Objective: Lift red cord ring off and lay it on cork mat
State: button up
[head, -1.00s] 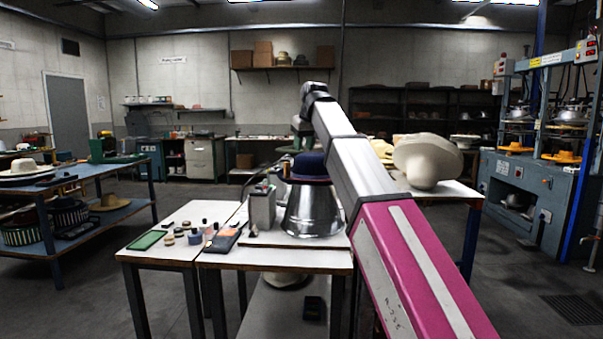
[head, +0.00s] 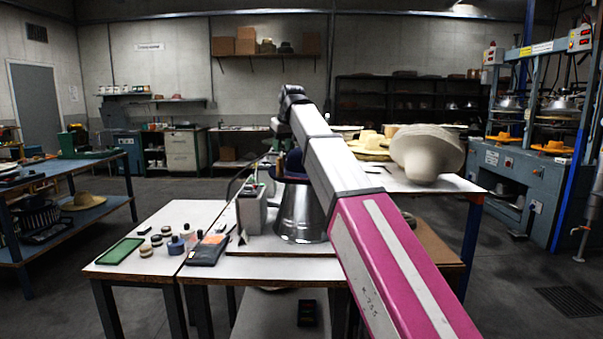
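A dark blue hat (head: 293,163) sits on top of a shiny metal cone-shaped stand (head: 297,212) on the near table. A thin reddish edge (head: 289,179) shows low on the hat; I cannot tell whether it is the red cord ring. My arm crosses in front of the hat's right side and bends down behind it. My gripper is hidden around the hat's far side, so its fingers cannot be made out. I cannot pick out the cork mat with certainty; a brown flat surface (head: 437,246) shows right of my arm.
A grey box (head: 251,211) stands close left of the cone. A pale felt hat (head: 427,152) rests on the table behind at right.

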aim_at(280, 160)
jog(key=shift+s+x, duration=0.2)
jog(key=shift+x, duration=2.65)
grip_shut()
